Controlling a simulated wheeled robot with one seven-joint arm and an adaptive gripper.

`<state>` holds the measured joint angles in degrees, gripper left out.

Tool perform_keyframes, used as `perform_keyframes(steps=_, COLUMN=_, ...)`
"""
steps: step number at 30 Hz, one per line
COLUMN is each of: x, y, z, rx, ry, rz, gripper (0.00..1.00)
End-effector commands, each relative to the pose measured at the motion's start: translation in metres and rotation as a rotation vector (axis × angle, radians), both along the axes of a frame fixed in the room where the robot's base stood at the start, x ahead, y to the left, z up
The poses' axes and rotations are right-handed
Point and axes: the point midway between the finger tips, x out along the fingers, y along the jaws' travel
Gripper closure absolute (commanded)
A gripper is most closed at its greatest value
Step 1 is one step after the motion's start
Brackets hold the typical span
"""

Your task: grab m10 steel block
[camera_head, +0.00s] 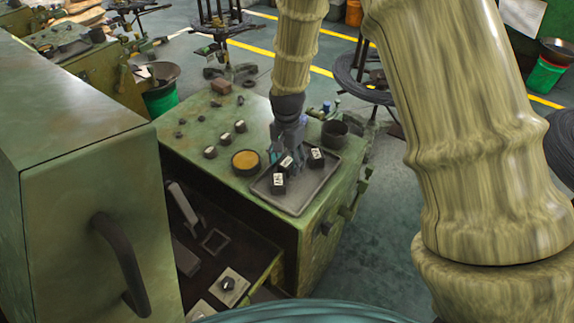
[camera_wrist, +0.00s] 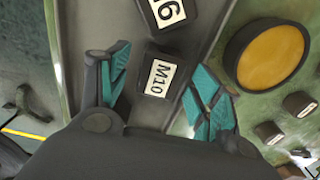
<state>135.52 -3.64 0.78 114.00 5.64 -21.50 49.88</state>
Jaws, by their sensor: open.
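The M10 steel block (camera_wrist: 158,79) is dark with a white label reading M10. In the wrist view it lies between the fingers of my open gripper (camera_wrist: 162,72), with gaps on both sides. In the head view my gripper (camera_head: 283,152) reaches down over the grey tray (camera_head: 300,202), close to the block that appears to be M10 (camera_head: 287,162). Another labelled block (camera_wrist: 172,12), its label ending in 6, sits just beyond it. It appears in the head view as the block nearer the tray's front (camera_head: 279,183). My fingers are teal-padded.
A third block (camera_head: 316,158) stands in the tray's right part. A round yellow-topped dish (camera_head: 246,162) is left of the tray, with several small blocks behind it. A dark cup (camera_head: 334,135) stands behind right. An open drawer (camera_head: 215,240) lies below the green cabinet top.

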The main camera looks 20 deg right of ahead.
Motion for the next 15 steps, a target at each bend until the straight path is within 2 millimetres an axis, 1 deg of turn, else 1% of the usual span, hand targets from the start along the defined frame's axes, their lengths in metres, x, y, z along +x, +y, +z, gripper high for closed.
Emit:
perform_keyframes(steps=3, x=-0.0001, y=0.0001, z=-0.0001, rx=0.000, ry=0.000, rz=0.000, gripper=0.36)
perform_keyframes(steps=5, x=-0.0001, y=0.0000, z=0.0000, rx=0.000, ry=0.000, rz=0.000, gripper=0.47)
perform_keyframes(steps=6, x=-0.0001, y=0.0000, z=0.0000, rx=0.000, ry=0.000, rz=0.000, gripper=0.54)
perform_keyframes(steps=8, x=-0.0001, y=0.0000, z=0.0000, rx=0.000, ry=0.000, rz=0.000, gripper=0.65)
perform_keyframes(steps=9, x=-0.0001, y=0.0000, z=0.0000, rx=0.000, ry=0.000, rz=0.000, gripper=0.72)
perform_keyframes(steps=13, x=-0.0001, y=0.0000, z=0.0000, rx=0.000, ry=0.000, rz=0.000, gripper=0.96)
perform_keyframes(steps=14, x=-0.0001, y=0.0000, z=0.0000, rx=0.000, ry=0.000, rz=0.000, gripper=1.00)
perform_keyframes(steps=15, x=0.0002, y=0.0000, z=0.0007, rx=0.000, ry=0.000, rz=0.000, gripper=1.00)
